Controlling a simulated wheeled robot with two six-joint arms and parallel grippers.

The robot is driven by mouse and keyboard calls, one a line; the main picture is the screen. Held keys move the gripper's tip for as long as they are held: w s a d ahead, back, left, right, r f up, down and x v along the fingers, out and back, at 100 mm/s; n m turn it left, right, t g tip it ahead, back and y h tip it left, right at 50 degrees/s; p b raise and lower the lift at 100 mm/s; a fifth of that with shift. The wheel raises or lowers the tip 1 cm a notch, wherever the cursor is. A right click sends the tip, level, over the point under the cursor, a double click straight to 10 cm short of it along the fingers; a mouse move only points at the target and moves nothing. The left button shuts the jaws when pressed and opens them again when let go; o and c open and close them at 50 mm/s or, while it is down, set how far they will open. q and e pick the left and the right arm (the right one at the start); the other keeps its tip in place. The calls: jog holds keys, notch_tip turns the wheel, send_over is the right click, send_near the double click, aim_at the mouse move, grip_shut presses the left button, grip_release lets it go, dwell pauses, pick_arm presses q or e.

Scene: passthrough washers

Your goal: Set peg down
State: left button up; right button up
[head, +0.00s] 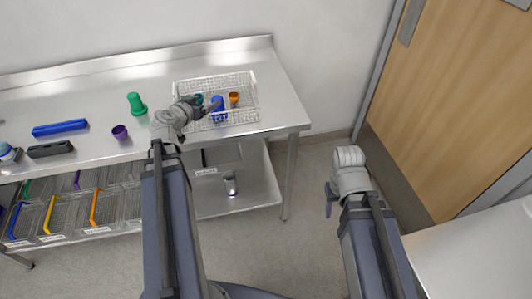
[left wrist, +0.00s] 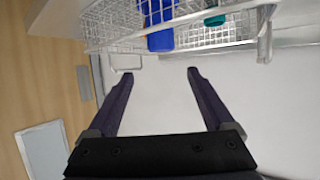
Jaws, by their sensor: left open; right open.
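A blue peg (head: 217,103) stands in the wire basket (head: 250,100) on the steel table. My left gripper (head: 212,106) is at the basket beside the blue peg. In the left wrist view its two dark fingers (left wrist: 158,76) are spread wide with nothing between them. A teal piece (left wrist: 214,18) and an orange piece (head: 234,98) are also in the basket. My right gripper (head: 329,200) is open, away from the table over the floor.
A green flanged piece (head: 136,104), a purple cup (head: 120,132), a blue bar (head: 60,128) and a black block (head: 50,150) are on the table left of the basket. Trays with coloured handles (head: 95,207) sit on the lower shelf. A wooden door (head: 450,110) is at the right.

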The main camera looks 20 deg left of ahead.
pick_arm(q)
jog(key=s+d+f+m+g+h, duration=0.1)
jog(key=d+f+m+g+h, duration=0.2)
jog(key=d, duration=0.8)
jog(key=s+d+f+g+h, duration=0.1)
jog(key=d+f+g, duration=0.3)
jog(key=d, duration=0.8)
jog(key=s+d+f+g+y, duration=0.2)
jog(key=s+d+f+g, duration=0.1)
jog(key=s+d, duration=0.3)
jog(key=s+d+f+g+y, duration=0.3)
jog(key=s+d, duration=0.4)
jog(key=s, duration=0.3)
jog(key=shift+d+f+m+g, duration=0.2)
jog(key=shift+d+m+g, duration=0.05)
jog(key=shift+m+g, duration=0.15)
